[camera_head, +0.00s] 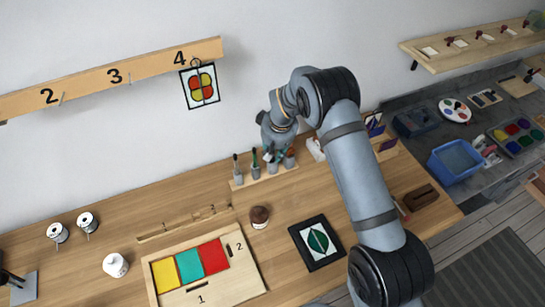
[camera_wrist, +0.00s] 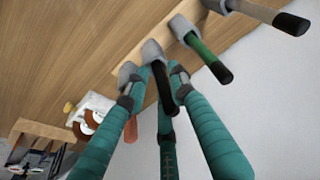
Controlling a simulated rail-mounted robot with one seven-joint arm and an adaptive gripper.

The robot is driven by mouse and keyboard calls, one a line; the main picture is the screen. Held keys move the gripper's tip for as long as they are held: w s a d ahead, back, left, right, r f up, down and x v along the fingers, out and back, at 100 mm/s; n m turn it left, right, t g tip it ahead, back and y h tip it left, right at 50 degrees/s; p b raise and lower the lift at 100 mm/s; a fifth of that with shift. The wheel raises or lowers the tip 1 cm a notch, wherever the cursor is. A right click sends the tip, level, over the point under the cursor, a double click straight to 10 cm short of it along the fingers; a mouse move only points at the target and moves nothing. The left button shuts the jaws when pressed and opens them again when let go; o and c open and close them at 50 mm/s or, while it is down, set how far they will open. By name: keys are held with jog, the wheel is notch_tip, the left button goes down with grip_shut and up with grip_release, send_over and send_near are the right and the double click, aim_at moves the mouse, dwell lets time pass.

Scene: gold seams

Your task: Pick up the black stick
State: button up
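The black stick (camera_wrist: 160,88) stands in a grey cup on a wooden rack (camera_head: 249,181). In the wrist view it is between the teal fingers of my gripper (camera_wrist: 153,82). The fingertips are apart on either side of it, with a gap showing on the left; contact on the right cannot be told. In the head view my gripper (camera_head: 273,156) is over the rack and largely hides the black stick.
A green stick with a black end (camera_wrist: 208,58) and a pale stick with a black end (camera_wrist: 265,12) stand close by in the same row. An orange-red stick (camera_wrist: 131,130) is on the other side. The wall is just behind the rack (camera_head: 120,130).

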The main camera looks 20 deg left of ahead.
grip_shut()
